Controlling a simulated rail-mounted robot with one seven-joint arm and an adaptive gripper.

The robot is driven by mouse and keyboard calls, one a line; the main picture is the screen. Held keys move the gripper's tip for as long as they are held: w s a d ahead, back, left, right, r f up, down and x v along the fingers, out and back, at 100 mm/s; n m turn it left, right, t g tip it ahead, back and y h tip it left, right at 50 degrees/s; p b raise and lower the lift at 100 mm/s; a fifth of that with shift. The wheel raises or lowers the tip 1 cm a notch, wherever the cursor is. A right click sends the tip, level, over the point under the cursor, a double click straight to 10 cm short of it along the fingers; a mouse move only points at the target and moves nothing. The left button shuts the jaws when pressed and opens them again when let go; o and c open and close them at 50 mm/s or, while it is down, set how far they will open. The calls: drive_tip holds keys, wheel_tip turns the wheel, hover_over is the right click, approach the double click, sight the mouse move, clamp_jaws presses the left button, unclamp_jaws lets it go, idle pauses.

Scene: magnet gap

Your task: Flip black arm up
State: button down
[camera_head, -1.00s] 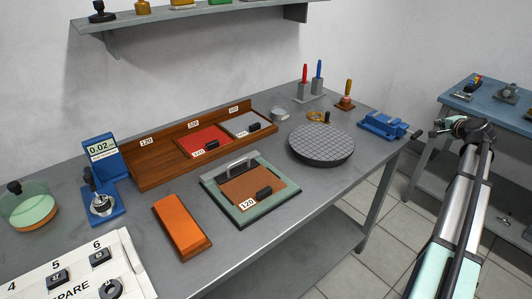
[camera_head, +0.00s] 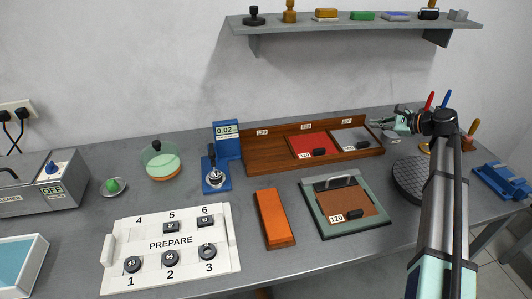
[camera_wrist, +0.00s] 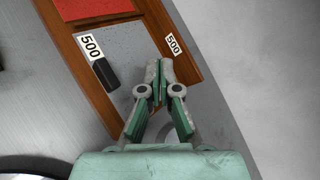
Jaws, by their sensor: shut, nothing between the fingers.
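A blue gauge stand (camera_head: 217,180) with a display reading 0.02 stands at the back middle of the bench in the head view. A black upright lever with a knob (camera_head: 212,155) rises from it, over a round metal piece; I take this as the black arm. My gripper (camera_head: 374,122) is far to its right, near the right end of the wooden tray. In the wrist view my gripper (camera_wrist: 161,68) is shut and empty, over the grey compartment labelled 500. The gauge is not in the wrist view.
The wooden tray (camera_head: 265,155) holds red and grey (camera_wrist: 125,50) sheets with black blocks. An orange block (camera_head: 273,215), a green-framed board (camera_head: 322,210) and a white PREPARE panel (camera_head: 125,235) lie in front. A shelf (camera_head: 350,27) hangs above. A glass dish (camera_head: 160,160) is left of the gauge.

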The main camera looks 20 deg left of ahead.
sight(212, 156)
drive_tip(key=s+a+g+p, duration=0.1)
drive_tip(key=s+a+g, duration=0.1)
drive_tip(key=a, duration=0.4)
drive_tip(key=s+a+n+g+p, duration=0.1)
drive_tip(key=s+a+g, duration=0.1)
drive_tip(key=s+a, duration=0.3)
drive_tip(key=s+a+g+y+p, duration=0.1)
drive_tip(key=s+a, duration=0.2)
drive_tip(key=a, duration=0.5)
drive_tip(key=shift+s+g, duration=0.4)
drive_tip(key=s+a+g, duration=0.1)
drive_tip(key=s+a, duration=0.2)
drive_tip(key=s+a+n+g+p, duration=0.1)
drive_tip(key=s+a, duration=0.2)
drive_tip(key=s+a+g+p, duration=0.1)
drive_tip(key=s+a+g, duration=0.1)
drive_tip(key=s+a, duration=0.1)
drive_tip(key=shift+s+a+f, duration=0.25)
drive_tip(key=shift+a, duration=0.2)
drive_tip(key=s+a+g, duration=0.1)
drive_tip(key=s+a, duration=0.1)
drive_tip(key=s+a+g+h+p, duration=0.1)
drive_tip(key=s+a, duration=0.1)
drive_tip(key=s, duration=0.1)
drive_tip(key=s+a+n, duration=0.1)
drive_tip(key=s+a, duration=0.1)
drive_tip(key=s, duration=0.1)
drive_tip(key=shift+s+f+g+h+p, duration=0.1)
drive_tip(key=shift+f+g+h+p, duration=0.2)
drive_tip(key=shift+g, duration=0.1)
